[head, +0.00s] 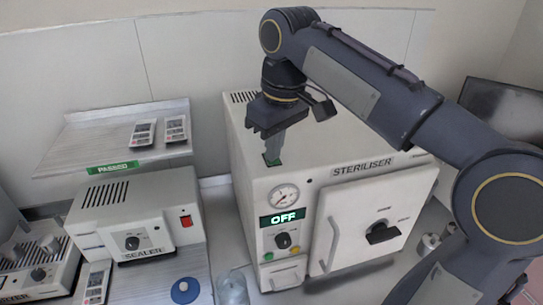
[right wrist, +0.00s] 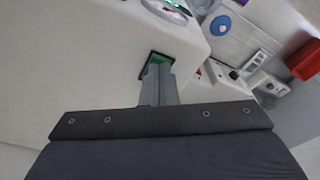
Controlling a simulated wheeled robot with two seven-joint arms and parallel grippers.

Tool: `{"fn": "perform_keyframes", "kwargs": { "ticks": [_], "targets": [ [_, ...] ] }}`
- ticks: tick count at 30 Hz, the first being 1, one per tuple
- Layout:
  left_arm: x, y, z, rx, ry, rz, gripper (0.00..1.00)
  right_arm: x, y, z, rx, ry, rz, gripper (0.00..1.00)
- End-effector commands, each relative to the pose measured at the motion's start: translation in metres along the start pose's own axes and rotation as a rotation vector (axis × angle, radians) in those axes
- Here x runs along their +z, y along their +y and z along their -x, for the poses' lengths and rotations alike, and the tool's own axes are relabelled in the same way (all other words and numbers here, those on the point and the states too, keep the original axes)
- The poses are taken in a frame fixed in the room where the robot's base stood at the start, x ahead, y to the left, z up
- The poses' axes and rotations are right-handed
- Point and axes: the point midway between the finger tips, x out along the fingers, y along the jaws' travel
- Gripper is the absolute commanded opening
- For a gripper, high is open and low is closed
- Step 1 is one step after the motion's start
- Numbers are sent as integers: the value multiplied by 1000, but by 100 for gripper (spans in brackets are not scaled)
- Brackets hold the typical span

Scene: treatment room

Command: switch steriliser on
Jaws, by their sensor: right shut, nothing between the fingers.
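The steriliser (head: 385,166) is a white box with a gauge (head: 285,196), a display (head: 282,219) reading OFF, a black knob (head: 284,240), and a closed door with a black handle (head: 383,233). A small green square with a dark rim (head: 270,161) lies on its top near the front left edge. My right gripper (head: 273,156) is shut and empty, pointing down with its tips at the square. In the right wrist view the fingertips (right wrist: 160,70) overlap the green square (right wrist: 154,57), partly hiding it. I cannot tell whether they touch or press it. My left gripper is not in view.
A sealer (head: 135,215) with a red switch stands left of the steriliser. Behind it, a metal shelf (head: 85,145) with a green PASSED label holds two pouches. A blue disc (head: 185,291) and a clear vessel (head: 232,290) are in front. Small metal cans (head: 430,242) stand at the right.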

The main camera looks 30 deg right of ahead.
Motion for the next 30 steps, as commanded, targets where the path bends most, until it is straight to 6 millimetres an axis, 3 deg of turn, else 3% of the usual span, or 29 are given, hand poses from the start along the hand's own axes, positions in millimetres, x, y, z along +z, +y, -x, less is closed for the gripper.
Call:
{"fn": "perform_keyframes", "kwargs": {
  "ticks": [7,16,30],
  "targets": [
    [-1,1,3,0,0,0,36,0,0,2,0,0,0,0],
    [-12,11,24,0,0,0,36,-4,0,27,0,0,0,0],
    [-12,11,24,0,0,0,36,-10,0,59,0,1,1,0]
  ]
}}
